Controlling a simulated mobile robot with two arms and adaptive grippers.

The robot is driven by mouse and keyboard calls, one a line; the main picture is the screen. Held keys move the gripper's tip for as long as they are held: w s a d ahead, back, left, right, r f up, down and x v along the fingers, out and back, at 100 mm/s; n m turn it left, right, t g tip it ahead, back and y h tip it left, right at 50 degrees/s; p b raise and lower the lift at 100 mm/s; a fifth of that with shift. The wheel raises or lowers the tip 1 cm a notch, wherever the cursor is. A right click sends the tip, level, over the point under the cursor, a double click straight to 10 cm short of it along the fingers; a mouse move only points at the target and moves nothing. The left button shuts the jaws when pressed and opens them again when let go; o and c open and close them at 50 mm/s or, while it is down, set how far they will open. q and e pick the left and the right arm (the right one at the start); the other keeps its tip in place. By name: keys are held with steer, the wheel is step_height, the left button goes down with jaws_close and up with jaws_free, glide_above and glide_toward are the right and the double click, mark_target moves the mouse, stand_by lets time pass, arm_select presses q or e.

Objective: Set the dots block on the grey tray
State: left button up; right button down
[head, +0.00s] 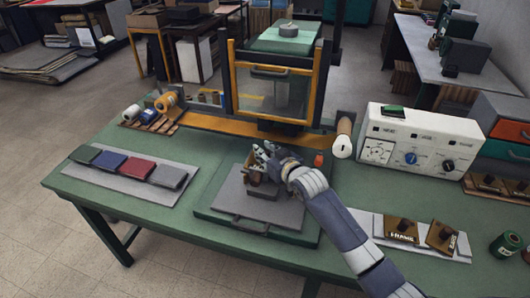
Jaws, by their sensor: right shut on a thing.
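My right gripper (268,166) is shut on a small brown block (253,178), above or on a stack of grey pieces (273,208) at the table's middle. The fingers hide part of this block. Its face cannot be read, so I cannot confirm that it is the dots block. A light grey tray (365,222) lies at the table's front right. Two brown blocks with dark knobs stand on it: one marked FRAME (402,231), the other (441,237) with lettering too small to read. The tray has bare room at its left end. My left gripper is not in view.
A dark green board (220,228) with a handle lies under the grey stack. Behind it stands an orange-framed press (279,122). A white control box (420,140) stands right. Several coloured covers (125,167) lie left. A green spool (507,245) stands at far right.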

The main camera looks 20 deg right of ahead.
steer(key=c, duration=1.4)
jaws_free()
steer(key=shift+r, duration=0.1)
steer(key=shift+c, duration=0.2)
steer(key=shift+o, duration=0.6)
steer(key=shift+s+d, duration=0.1)
steer(key=shift+s, duration=0.2)
steer(key=v, duration=1.1)
steer(key=s+a+f+g+h, duration=0.1)
steer(key=s+f+g, duration=0.35)
steer(key=s, duration=0.65)
steer(key=s+f+g+h, duration=0.1)
steer(key=s+f+g, duration=0.2)
steer(key=s+f, duration=0.5)
steer(key=s+a+f+g+h, duration=0.1)
steer(key=s+f+g, duration=0.25)
steer(key=s, duration=0.95)
step_height(320, 180, down, 29)
steer(key=s+g+b, duration=0.1)
steer(key=s+b, duration=0.1)
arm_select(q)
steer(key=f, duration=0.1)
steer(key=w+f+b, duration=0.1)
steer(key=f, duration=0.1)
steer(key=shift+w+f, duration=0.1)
arm_select(e)
steer(key=s+d+f+g, duration=0.1)
steer(key=s+d+f, duration=0.2)
steer(key=s+f, duration=1.3)
steer(key=shift+f, duration=0.2)
